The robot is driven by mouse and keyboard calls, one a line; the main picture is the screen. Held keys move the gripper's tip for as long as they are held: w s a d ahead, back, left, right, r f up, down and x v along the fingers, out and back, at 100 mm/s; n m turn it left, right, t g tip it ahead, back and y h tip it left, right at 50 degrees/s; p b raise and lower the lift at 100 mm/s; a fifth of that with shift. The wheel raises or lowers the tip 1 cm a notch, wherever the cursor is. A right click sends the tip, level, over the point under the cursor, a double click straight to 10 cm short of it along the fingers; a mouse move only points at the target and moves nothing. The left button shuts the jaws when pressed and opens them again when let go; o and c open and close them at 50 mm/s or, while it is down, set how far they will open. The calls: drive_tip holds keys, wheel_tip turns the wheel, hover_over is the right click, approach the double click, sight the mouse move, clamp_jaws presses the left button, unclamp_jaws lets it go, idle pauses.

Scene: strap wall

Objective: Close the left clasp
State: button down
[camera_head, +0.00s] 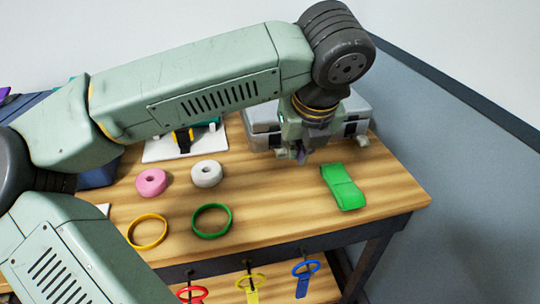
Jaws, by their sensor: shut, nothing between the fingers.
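A grey case (262,122) stands at the back right of the wooden table, partly behind my gripper. Its front has dark patches where clasps sit; the left clasp (275,140) is just left of my gripper and partly hidden. The right clasp (351,129) shows to the right of it, with a small pale piece jutting out below. I cannot tell whether either clasp is open or closed. My gripper (303,158) points down in front of the case, shut and empty. Whether it touches the case is unclear.
A green folded strap (343,187) lies right of my gripper. Pink (151,182) and white (206,174) rolls, and yellow (147,232) and green (211,221) rings lie left. Red, yellow and blue (303,278) loops hang at the front edge.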

sight(279, 152)
drive_tip(key=shift+w+a, duration=0.35)
drive_tip(key=shift+a, duration=0.25)
drive_tip(key=p+x, duration=0.2)
drive_tip(key=x, duration=0.8)
drive_tip(key=shift+p, duration=0.3)
drive_tip(key=shift+a+r, duration=0.15)
drive_tip(key=shift+a, duration=0.1)
drive_tip(key=shift+d+r+g+b, duration=0.15)
drive_tip(key=shift+d+g+b, duration=0.05)
drive_tip(key=shift+g+b, duration=0.1)
drive_tip(key=shift+a, duration=0.15)
